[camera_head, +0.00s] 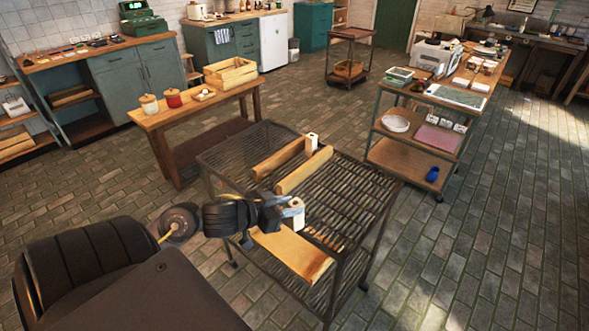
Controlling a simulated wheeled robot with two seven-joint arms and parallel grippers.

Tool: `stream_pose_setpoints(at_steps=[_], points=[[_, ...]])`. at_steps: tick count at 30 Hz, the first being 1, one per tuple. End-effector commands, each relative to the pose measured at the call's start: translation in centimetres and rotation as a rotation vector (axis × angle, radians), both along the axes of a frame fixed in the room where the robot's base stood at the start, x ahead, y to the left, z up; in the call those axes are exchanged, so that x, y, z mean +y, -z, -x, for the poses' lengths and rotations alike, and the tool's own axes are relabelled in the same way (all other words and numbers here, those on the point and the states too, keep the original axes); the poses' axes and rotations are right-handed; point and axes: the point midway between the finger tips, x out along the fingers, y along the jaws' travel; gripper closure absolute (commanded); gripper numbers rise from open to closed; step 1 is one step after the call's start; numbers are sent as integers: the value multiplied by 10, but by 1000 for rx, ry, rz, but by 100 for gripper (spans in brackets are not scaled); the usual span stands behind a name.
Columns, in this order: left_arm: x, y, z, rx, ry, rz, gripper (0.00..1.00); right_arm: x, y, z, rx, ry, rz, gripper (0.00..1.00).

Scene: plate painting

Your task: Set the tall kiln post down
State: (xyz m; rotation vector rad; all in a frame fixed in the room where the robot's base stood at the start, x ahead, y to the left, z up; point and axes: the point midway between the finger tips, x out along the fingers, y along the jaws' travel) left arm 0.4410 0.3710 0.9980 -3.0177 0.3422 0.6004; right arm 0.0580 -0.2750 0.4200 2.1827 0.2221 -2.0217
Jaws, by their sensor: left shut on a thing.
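My left gripper (285,209) comes in from the left and is shut on a pale, cream-coloured post (298,213). The held post looks upright, over the near-left part of a dark slatted metal rack (350,205). I cannot tell whether its foot touches anything. A second pale post (312,142) is at the far ends of two wooden bars (279,158) (304,170) on the rack. A wider wooden board (298,256) lies at the near side, just below the gripper in the picture. My right gripper is not in view.
A shelf cart (410,145) stands right. The rack's right part is bare.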

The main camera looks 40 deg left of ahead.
Motion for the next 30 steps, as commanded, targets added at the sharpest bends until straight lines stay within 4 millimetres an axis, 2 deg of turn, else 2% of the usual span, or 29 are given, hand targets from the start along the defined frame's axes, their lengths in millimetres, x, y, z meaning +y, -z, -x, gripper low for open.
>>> stream_pose_setpoints(at_steps=[1, 3, 6, 10, 15, 20, 23, 30], points=[[28, -8, -1, -1, -46, -10, 100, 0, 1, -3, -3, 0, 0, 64], [64, -25, -3, -3, -105, -13, 100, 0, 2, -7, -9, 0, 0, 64], [103, -51, -5, -3, -170, -13, 100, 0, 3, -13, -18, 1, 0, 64], [133, -80, -9, -4, -221, -10, 100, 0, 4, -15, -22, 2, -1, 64], [147, -97, -11, -3, -245, -3, 100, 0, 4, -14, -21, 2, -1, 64], [146, -98, -14, -4, -248, 0, 100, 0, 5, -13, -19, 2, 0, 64], [142, -93, -24, -6, -245, 0, 100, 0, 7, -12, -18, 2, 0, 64], [125, -75, -63, -8, -249, 4, 100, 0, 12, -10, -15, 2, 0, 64]])
